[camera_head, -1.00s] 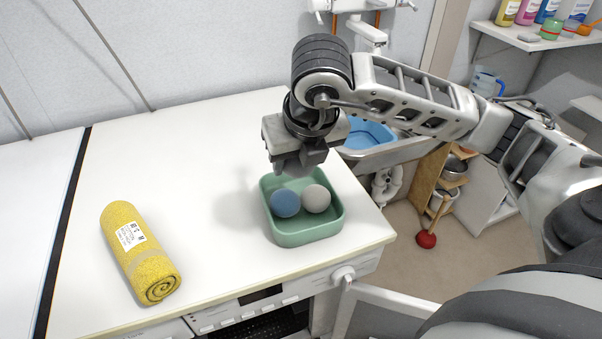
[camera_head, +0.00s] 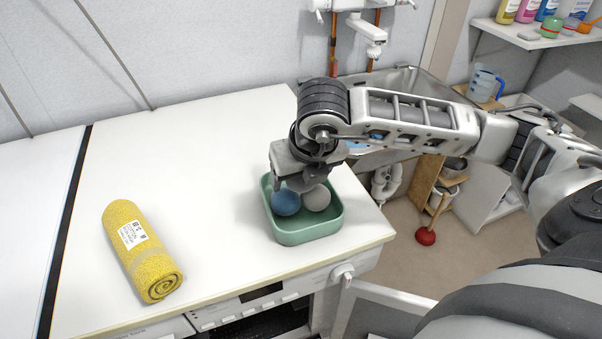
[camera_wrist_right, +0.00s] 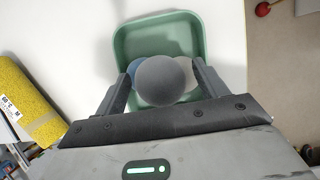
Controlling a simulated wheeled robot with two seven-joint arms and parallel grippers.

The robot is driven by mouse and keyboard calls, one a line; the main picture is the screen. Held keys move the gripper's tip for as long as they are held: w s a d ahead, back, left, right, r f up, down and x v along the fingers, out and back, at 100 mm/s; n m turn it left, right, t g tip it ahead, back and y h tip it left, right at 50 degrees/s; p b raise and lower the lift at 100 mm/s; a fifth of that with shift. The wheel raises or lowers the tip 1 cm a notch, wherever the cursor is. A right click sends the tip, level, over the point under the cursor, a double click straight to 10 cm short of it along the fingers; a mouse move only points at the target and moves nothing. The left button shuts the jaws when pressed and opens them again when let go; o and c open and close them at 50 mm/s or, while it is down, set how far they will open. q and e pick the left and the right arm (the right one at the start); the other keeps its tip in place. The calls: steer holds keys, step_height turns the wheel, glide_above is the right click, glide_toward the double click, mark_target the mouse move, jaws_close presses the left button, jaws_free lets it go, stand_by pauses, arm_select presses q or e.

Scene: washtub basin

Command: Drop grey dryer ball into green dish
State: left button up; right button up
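The green dish (camera_head: 308,235) stands near the counter's right front corner. It holds a blue ball (camera_head: 286,203) and a whitish ball (camera_head: 317,198), side by side. My right gripper (camera_head: 287,188) is low over the dish's back left part. In the head view the grey ball is hidden by the gripper. My left gripper is not in view.
A rolled yellow towel (camera_head: 143,250) with a white label lies left on the white counter (camera_head: 200,160). A metal sink (camera_head: 415,85) is behind my right arm. A shelf with bottles (camera_head: 530,35) is at upper right. The counter between towel and dish is clear.

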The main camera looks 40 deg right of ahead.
steer(key=shift+r, duration=0.1)
steer(key=shift+r+p, duration=0.25)
steer(key=shift+p, duration=0.15)
steer(key=shift+s+r, duration=0.15)
steer(key=shift+r, duration=0.15)
steer(key=b+v, duration=0.1)
steer(key=v, duration=1)
steer(key=shift+s+a, duration=0.1)
steer(key=shift+s, duration=0.05)
